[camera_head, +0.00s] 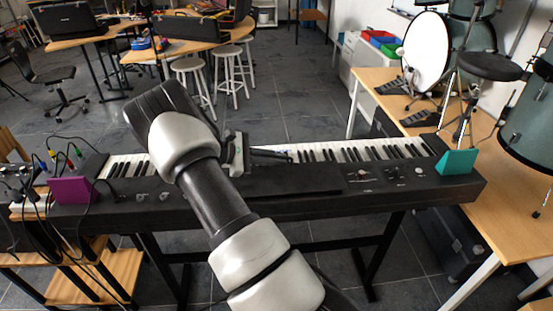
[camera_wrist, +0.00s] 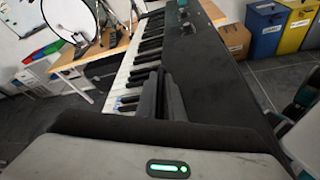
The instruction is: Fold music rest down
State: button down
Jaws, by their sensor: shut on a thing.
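The black keyboard (camera_head: 330,182) stands on a black stand, with its white and black keys on the far side. My arm reaches over it from the front. My gripper (camera_head: 238,155) is at the keys' near edge, left of the keyboard's middle. A thin dark panel, seemingly the music rest (camera_head: 270,154), sticks out to the right of my gripper, seen nearly edge-on. In the wrist view, my gripper (camera_wrist: 160,100) is shut on this dark upright piece beside the keys (camera_wrist: 150,50). The fingers hide part of it, and its exact tilt is hard to tell.
A purple block (camera_head: 73,190) and a teal block (camera_head: 457,162) sit at the keyboard's ends. Cables (camera_head: 25,190) hang at the left. A wooden table (camera_head: 385,100) with drums is at the right. Stools (camera_head: 230,68) stand behind, with open floor between.

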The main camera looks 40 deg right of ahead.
jog(key=shift+f, duration=0.2)
jog(key=c, duration=1.9)
grip_release()
jog(key=shift+w+f, duration=0.1)
jog(key=v, duration=1.7)
jog(key=shift+w+a+r, duration=0.15)
jog(key=shift+w+r, duration=0.05)
jog(key=shift+r, duration=0.05)
